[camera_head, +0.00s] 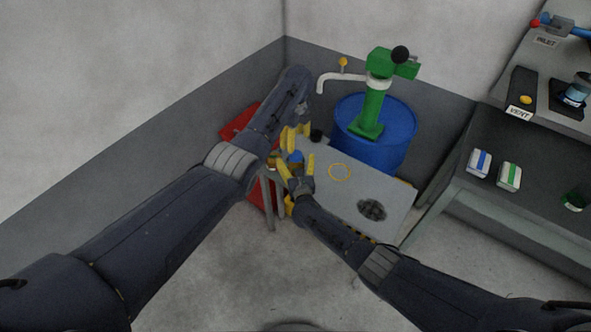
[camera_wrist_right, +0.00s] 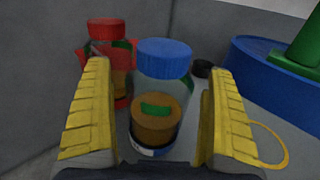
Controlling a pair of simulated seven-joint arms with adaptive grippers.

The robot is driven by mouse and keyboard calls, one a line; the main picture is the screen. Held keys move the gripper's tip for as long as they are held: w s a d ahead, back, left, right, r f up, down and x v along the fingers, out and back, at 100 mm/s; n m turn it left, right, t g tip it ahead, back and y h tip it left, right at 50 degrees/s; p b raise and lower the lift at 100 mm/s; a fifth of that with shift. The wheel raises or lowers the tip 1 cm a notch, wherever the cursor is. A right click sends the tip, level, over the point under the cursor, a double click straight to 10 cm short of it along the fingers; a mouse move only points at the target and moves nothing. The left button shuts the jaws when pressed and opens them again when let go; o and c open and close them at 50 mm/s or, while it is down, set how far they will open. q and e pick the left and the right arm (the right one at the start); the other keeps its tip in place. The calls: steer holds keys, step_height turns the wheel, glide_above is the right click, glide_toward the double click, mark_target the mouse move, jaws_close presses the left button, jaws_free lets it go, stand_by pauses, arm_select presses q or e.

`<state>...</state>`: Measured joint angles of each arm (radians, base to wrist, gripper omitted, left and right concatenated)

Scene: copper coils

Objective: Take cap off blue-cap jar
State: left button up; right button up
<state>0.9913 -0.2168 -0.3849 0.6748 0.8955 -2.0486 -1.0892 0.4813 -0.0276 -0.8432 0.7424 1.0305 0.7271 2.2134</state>
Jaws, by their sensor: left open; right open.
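In the head view the blue cap (camera_head: 296,156) shows small between my grippers. My right gripper (camera_wrist_right: 152,105) is open, with its yellow fingers on either side of the jar and gaps showing. It also shows in the head view (camera_head: 296,171). My left gripper (camera_head: 292,138) is open at the far side of the jar, partly hidden by its own arm. The jar's lower part is mostly hidden in the head view.
A red-cap jar (camera_wrist_right: 107,55) stands behind the blue-cap jar. The grey table (camera_head: 372,186) bears a yellow ring (camera_head: 340,172) and a dark round grate (camera_head: 371,210). A blue drum (camera_head: 385,140) with a green pump (camera_head: 372,108) stands behind. A side bench (camera_head: 540,205) is at right.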

mark_target(295, 154)
stand_by(0.3)
steer(key=c, duration=1.9)
arm_select(q)
steer(key=m, duration=0.4)
steer(key=shift+d, duration=0.1)
arm_select(e)
jaws_close()
arm_select(q)
steer(key=m, duration=0.5)
steer(key=shift+f, duration=3.85)
steer(key=shift+f, duration=0.15)
steer(key=shift+c, duration=0.3)
